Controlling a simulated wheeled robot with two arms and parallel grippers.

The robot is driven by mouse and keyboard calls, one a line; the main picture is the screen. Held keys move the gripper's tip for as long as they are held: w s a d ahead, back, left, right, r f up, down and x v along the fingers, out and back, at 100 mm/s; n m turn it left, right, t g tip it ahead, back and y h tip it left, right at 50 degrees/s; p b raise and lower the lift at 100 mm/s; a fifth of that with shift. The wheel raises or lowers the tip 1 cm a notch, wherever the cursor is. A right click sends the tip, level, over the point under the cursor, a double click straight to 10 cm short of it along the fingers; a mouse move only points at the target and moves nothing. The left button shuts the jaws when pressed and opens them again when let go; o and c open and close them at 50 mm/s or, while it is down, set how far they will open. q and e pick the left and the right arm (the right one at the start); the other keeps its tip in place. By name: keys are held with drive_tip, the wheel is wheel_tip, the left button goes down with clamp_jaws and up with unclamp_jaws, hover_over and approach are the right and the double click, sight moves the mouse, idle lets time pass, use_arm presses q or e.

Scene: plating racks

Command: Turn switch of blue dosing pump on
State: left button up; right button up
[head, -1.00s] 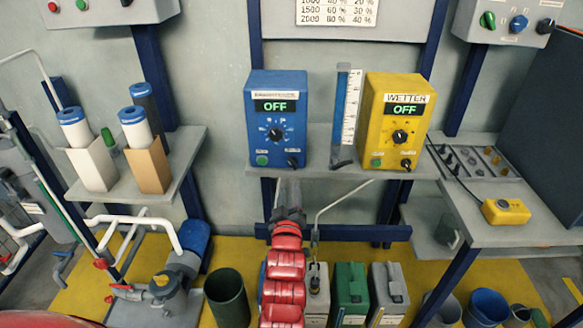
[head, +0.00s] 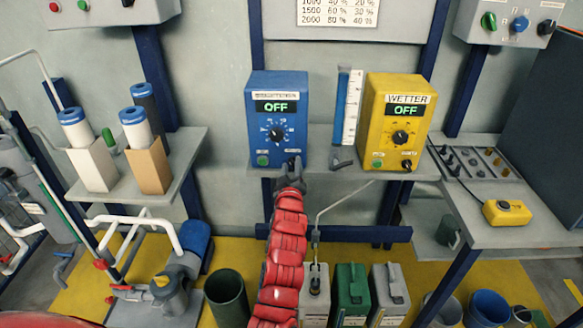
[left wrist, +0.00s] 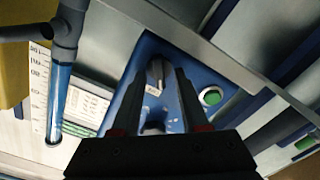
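The blue dosing pump (head: 291,104) stands on the middle shelf, and its display (head: 275,107) reads OFF. A dial sits at its centre, a green button (head: 263,160) at lower left and a small dark switch at lower right. My left gripper (head: 290,168) is at the pump's lower right corner and largely covers that switch. In the left wrist view the two fingers (left wrist: 157,88) stand apart in front of the blue face. A small grey switch part (left wrist: 155,74) shows between them; contact cannot be told. My right gripper is not in view.
A yellow pump (head: 398,112) labelled WETTER, also reading OFF, stands to the right. A clear measuring tube (head: 348,110) with a dark base stands between the pumps. Canisters (head: 351,295) stand below the shelf. The shelf edge lies just under my gripper.

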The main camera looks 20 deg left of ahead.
use_arm(q)
clamp_jaws()
drive_tip(key=shift+m, duration=0.4)
drive_tip(key=shift+d+m+b, duration=0.15)
drive_tip(key=shift+m+b, duration=0.2)
drive_tip(key=shift+m, duration=0.65)
drive_tip(key=m, duration=0.3)
drive_tip(key=shift+m, duration=0.3)
drive_tip(key=shift+w+d+m+p, duration=0.1)
drive_tip(key=shift+m+p, duration=0.15)
drive_tip(key=shift+m, duration=1.6)
drive_tip(key=shift+d+m+p, duration=0.1)
drive_tip(key=shift+m+p, duration=0.1)
drive_tip(key=shift+m, duration=1.65)
drive_tip(key=shift+f, duration=0.1)
